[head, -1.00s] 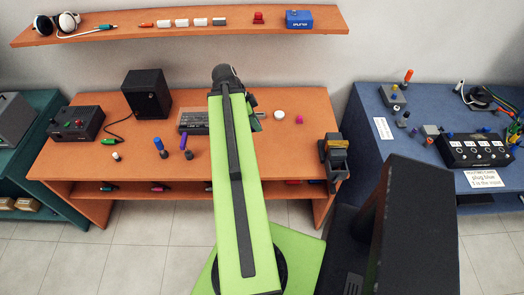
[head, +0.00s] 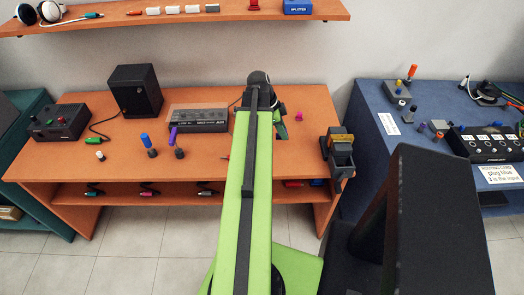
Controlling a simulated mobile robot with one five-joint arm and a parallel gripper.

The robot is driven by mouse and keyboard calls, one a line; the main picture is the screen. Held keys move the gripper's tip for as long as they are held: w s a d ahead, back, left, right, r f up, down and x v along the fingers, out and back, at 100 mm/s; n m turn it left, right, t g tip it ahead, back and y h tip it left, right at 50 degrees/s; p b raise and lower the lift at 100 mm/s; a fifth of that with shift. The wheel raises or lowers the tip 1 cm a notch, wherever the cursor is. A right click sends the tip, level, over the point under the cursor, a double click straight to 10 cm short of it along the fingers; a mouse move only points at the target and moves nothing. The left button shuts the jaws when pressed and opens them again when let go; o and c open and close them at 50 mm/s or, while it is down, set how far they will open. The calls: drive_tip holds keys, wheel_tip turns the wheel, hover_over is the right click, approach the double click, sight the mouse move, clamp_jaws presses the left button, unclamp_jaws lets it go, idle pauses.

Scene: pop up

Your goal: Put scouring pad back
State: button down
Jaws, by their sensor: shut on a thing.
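My gripper (head: 278,118) is at the far end of my lime green arm, over the right half of the orange table. It is largely hidden behind the arm's end. It is shut on a small dark green piece (head: 281,131), which I take for the scouring pad; only a sliver shows. I cannot tell whether this piece touches the table top. A dark holder (head: 340,158) with a yellow-brown top part hangs at the table's right edge, right of my gripper.
A magenta piece (head: 300,117) stands just right of my gripper. A grey-black device (head: 205,122), a speaker (head: 136,90) and upright pegs (head: 147,143) stand to the left. A blue table (head: 395,140) with gear is at right. The orange wall shelf (head: 190,20) runs above.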

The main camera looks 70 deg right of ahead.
drive_tip(key=w+f+b, duration=0.1)
drive_tip(key=w, duration=0.1)
drive_tip(key=w+f+b, duration=0.1)
drive_tip(key=w+f, duration=0.1)
drive_tip(key=w, duration=0.1)
drive_tip(key=w+f+b, duration=0.1)
drive_tip(key=w+f, duration=0.1)
drive_tip(key=shift+w+a+b, duration=0.25)
drive_tip(key=shift+a+b, duration=0.05)
drive_tip(key=shift+a, duration=0.05)
drive_tip(key=shift+w+a, duration=0.1)
drive_tip(key=shift+w, duration=0.15)
wheel_tip(320, 180, down, 4)
drive_tip(key=b, duration=0.4)
drive_tip(key=shift+f, duration=0.2)
drive_tip(key=shift+r, duration=0.25)
drive_tip(key=shift+f, duration=0.2)
drive_tip(key=c, duration=1.1)
unclamp_jaws()
drive_tip(key=shift+c, duration=0.2)
